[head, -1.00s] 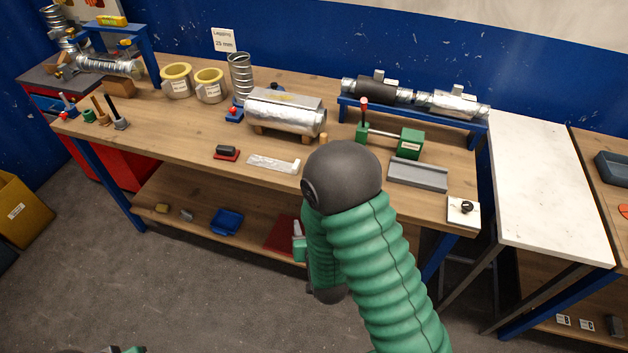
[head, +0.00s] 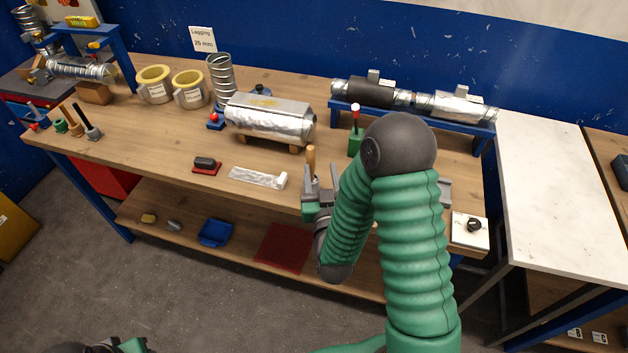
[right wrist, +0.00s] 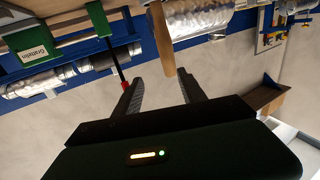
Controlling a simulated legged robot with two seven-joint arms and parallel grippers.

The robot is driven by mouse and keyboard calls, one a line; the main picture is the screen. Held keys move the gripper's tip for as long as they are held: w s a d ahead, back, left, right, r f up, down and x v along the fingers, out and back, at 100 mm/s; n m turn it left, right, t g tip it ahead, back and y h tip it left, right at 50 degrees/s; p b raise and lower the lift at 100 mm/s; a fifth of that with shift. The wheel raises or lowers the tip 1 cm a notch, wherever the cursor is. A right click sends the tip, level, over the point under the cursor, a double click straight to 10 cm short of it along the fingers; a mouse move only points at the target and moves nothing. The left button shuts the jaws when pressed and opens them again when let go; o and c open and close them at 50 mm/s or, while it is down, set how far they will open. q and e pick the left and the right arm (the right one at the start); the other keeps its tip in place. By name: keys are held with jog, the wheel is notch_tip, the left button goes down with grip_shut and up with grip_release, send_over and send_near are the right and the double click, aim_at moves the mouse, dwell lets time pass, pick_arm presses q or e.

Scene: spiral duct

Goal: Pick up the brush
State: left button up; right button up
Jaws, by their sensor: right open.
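An upright wooden handle (head: 311,158), which looks like the brush, stands near the front edge of the workbench, right of the foil strip. Its lower end is hidden by my right gripper (head: 320,180), so I see no bristles. In the right wrist view the wooden handle (right wrist: 163,42) lies just beyond and between the spread fingertips of the right gripper (right wrist: 160,78). The right gripper is open and empty. Part of my left arm shows at the bottom left edge of the head view; its jaws cannot be made out.
A foil-wrapped duct (head: 270,120) lies on a wooden cradle just behind the handle. A green stand with a red-tipped rod (head: 355,140) is to the right. A black block on a red base (head: 206,166) and a foil strip (head: 257,177) lie left.

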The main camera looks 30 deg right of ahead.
aim_at(308, 153)
jog(key=w+b, duration=0.1)
jog(key=b, duration=0.3)
jog(key=w+b, duration=0.1)
jog(key=b, duration=0.2)
jog(key=shift+w+a+f, duration=0.25)
jog(key=shift+w, duration=0.1)
jog(key=shift+w+a+r, duration=0.1)
jog(key=shift+w+r, duration=0.2)
jog(key=shift+r, duration=0.25)
jog(key=shift+w+d+r+p, duration=0.2)
jog(key=shift+w+p, duration=0.1)
jog(key=shift+w, duration=0.35)
jog(key=d+p+x, duration=0.1)
jog(key=x, duration=0.6)
jog(key=shift+s+f, duration=0.2)
jog(key=shift+a+r, duration=0.15)
jog(key=shift+a, duration=0.4)
jog(key=shift+c, duration=1.6)
jog(key=shift+d, duration=0.1)
jog(key=c, duration=0.5)
pick_arm(q)
jog(key=s+x, duration=0.1)
jog(key=x, duration=0.6)
jog(key=shift+s+a+f, duration=0.2)
jog(key=shift+s+a, duration=0.15)
jog(key=shift+a, duration=0.1)
pick_arm(e)
jog(key=shift+s+d, duration=0.1)
jog(key=shift+d, duration=0.2)
grip_shut()
